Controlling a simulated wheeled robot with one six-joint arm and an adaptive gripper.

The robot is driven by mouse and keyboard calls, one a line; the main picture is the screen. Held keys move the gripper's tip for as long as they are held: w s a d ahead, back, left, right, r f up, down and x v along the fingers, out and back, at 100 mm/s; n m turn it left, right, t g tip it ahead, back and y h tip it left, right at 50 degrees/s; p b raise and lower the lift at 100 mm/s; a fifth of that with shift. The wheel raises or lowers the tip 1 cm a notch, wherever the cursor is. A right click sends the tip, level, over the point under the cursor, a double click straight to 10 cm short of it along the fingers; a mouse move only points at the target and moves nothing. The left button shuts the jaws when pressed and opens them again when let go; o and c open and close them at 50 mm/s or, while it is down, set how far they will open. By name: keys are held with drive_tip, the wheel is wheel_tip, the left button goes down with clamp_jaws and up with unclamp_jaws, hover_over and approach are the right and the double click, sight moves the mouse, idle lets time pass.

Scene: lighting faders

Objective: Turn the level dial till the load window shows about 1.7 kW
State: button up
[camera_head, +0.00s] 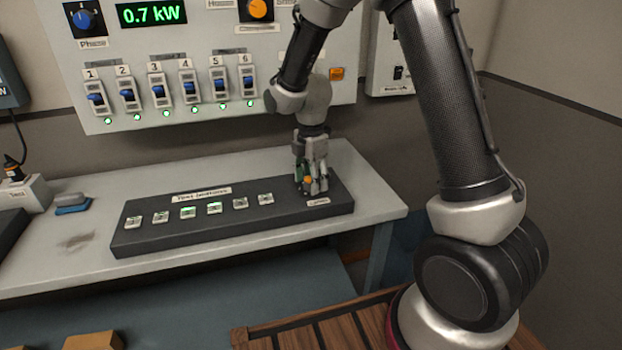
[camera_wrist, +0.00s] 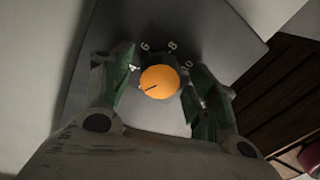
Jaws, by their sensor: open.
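The load window (camera_head: 152,13) is a black display on the wall panel and reads 0.7 kW in green. An orange dial (camera_wrist: 160,82) sits at the right end of the dark desk strip, taken as the level dial; its label is too small to read surely. In the wrist view its dark pointer line aims left and slightly down, a little below the 4 mark; 6, 8 and 10 run around its far side. My gripper (camera_head: 311,180) points down over this dial, open, with a green-padded finger on either side. Whether the pads touch it I cannot tell.
The wall panel (camera_head: 120,60) carries several numbered blue switches, a blue Phase dial (camera_head: 84,19) and another orange dial (camera_head: 257,9). The dark strip (camera_head: 180,238) holds a row of small square lamps, some lit green. A blue block (camera_head: 72,204) lies left on the bench.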

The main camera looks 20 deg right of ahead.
drive_tip(key=c, duration=1)
drive_tip(key=m, duration=0.4)
drive_tip(key=shift+m, duration=0.4)
drive_tip(key=m, duration=1.1)
drive_tip(key=shift+m, duration=2.2)
